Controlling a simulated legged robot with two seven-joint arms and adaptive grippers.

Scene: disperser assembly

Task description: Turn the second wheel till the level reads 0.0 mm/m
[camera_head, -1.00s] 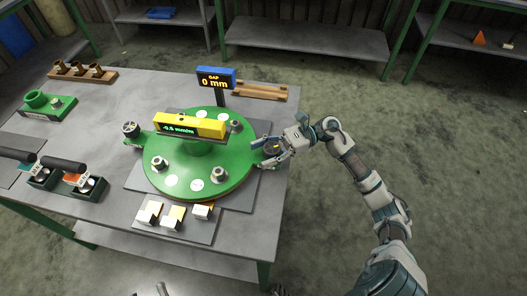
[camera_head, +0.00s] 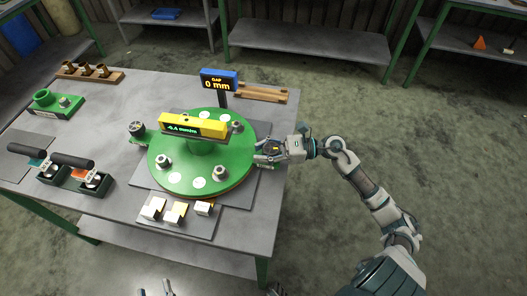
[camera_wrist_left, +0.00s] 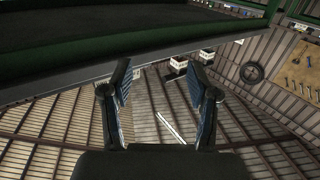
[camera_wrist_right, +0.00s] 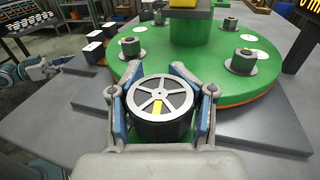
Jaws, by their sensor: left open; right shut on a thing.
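The wheel at the right edge of the green disc shows in the right wrist view (camera_wrist_right: 161,98) with a grey spoked face and a yellow mark toward the gripper. My right gripper (camera_head: 268,151) is shut on this wheel, one finger on each side. Another wheel (camera_head: 137,130) stands at the disc's left edge. The yellow level (camera_head: 195,123) lies across the raised centre of the green disc (camera_head: 172,180). Its small green display appears to read -0.4 mm/m. My left gripper (camera_wrist_left: 165,78) is open and empty, low in front of the table.
A blue gap display (camera_head: 219,79) reads 0 mm behind the disc. White-topped blocks (camera_head: 175,213) stand in front. Black-handled tools (camera_head: 72,162), a green fixture (camera_head: 50,103) and a brown rack (camera_head: 88,74) occupy the table's left. The floor at right is clear.

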